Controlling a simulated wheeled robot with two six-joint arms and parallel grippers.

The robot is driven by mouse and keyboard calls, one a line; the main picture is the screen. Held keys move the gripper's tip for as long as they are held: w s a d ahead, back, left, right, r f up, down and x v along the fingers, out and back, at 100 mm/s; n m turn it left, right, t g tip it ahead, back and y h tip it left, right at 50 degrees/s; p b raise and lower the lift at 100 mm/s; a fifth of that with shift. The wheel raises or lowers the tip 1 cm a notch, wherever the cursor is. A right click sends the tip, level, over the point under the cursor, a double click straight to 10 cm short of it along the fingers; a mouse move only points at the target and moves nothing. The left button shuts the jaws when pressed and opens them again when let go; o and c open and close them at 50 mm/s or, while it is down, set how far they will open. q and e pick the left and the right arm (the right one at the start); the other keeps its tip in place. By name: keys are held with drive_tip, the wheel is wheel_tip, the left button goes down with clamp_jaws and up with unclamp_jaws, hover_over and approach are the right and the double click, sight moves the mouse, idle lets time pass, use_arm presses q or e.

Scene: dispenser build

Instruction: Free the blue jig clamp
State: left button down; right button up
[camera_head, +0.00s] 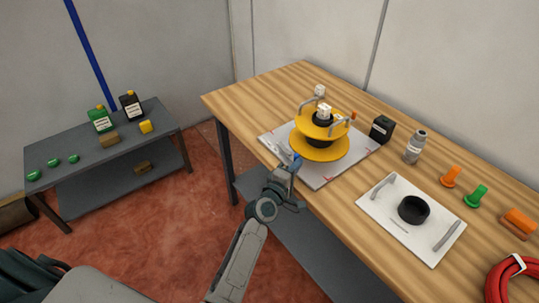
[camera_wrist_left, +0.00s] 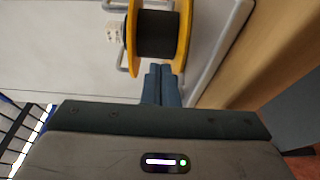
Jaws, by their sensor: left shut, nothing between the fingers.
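My left gripper (camera_head: 293,168) is right at the blue piece, near the spool's lower flange. In the left wrist view its fingers (camera_wrist_left: 162,84) are together and hold nothing, with their tips by the spool. Whether they touch the clamp is hidden. My right gripper is out of view.
Grey bar handles (camera_head: 304,118) rise beside the spool. A black box (camera_head: 381,129) and a grey bottle (camera_head: 414,146) stand behind. A white plate with a black ring (camera_head: 414,210) lies right, with orange and green parts beyond. A grey side table (camera_head: 102,153) stands left.

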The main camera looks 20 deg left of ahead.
use_arm(q)
drive_tip(key=shift+w+d, duration=0.2)
drive_tip(key=shift+d, duration=0.05)
drive_tip(key=shift+w+d, duration=0.2)
drive_tip(key=shift+d, duration=0.05)
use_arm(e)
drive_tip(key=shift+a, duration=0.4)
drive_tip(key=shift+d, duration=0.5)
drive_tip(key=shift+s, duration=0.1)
